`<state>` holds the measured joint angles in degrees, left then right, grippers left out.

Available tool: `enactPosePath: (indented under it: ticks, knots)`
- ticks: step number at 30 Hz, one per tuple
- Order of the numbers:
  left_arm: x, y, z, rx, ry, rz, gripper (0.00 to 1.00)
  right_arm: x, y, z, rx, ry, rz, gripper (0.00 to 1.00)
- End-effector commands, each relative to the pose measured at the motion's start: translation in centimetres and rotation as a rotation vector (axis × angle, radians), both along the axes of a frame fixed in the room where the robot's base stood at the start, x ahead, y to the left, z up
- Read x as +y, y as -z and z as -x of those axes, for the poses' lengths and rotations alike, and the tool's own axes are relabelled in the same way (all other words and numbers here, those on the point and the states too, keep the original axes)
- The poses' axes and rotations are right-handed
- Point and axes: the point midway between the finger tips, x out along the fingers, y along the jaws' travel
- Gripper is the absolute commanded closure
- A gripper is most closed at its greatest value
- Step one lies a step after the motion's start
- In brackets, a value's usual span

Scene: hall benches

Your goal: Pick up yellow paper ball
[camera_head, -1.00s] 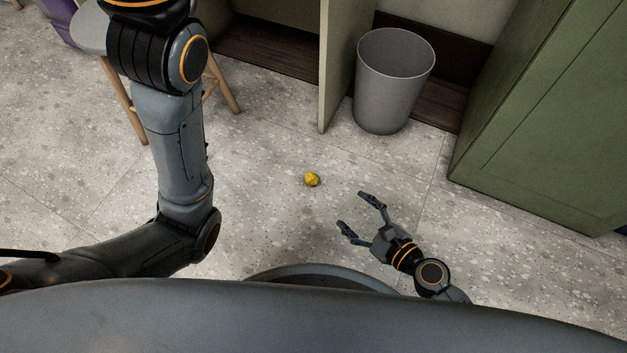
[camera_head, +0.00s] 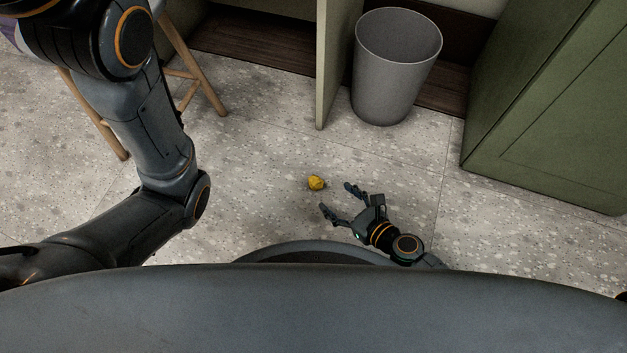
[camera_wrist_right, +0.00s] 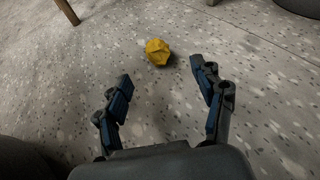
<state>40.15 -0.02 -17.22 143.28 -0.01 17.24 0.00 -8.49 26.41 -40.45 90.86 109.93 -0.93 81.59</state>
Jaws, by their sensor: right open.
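The yellow paper ball (camera_head: 316,183) lies on the speckled floor near the middle of the head view. It also shows in the right wrist view (camera_wrist_right: 157,51), beyond the fingertips and roughly between their lines. My right gripper (camera_head: 336,197) is open and empty, low over the floor. Its fingers point toward the ball, which lies just ahead of the tips and apart from them. In the right wrist view the two open fingers (camera_wrist_right: 161,77) frame bare floor. My left arm comes in at the left of the head view; its gripper cannot be seen.
A grey waste bin (camera_head: 396,75) stands on the floor behind and right of the ball. A green cabinet (camera_head: 560,110) is at the right, and a pale green panel (camera_head: 335,60) stands left of the bin. A wooden-legged stool (camera_head: 195,70) is at the upper left. Floor around the ball is clear.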

Motion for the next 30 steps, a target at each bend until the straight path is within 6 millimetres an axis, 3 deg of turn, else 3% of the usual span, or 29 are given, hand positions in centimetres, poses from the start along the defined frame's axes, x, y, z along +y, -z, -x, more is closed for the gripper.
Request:
enactPosePath:
  ticks: [19,28,29,30]
  knots:
    - [0.0,3.3,0.0,0.0,0.0,-0.001,0.31,4.8,3.2,-5.0,-0.003,-0.002,-0.001,0.31]
    - [0.0,3.3,0.0,0.001,-0.001,-0.001,0.31,5.2,3.2,-5.3,-0.001,0.0,0.0,0.31]
    - [0.0,3.3,0.0,0.001,-0.001,-0.001,0.31,5.2,3.2,-5.3,-0.001,0.0,0.0,0.33]
    - [0.0,3.3,0.0,0.001,-0.001,-0.001,0.31,5.2,3.2,-5.3,-0.001,0.0,0.0,0.42]
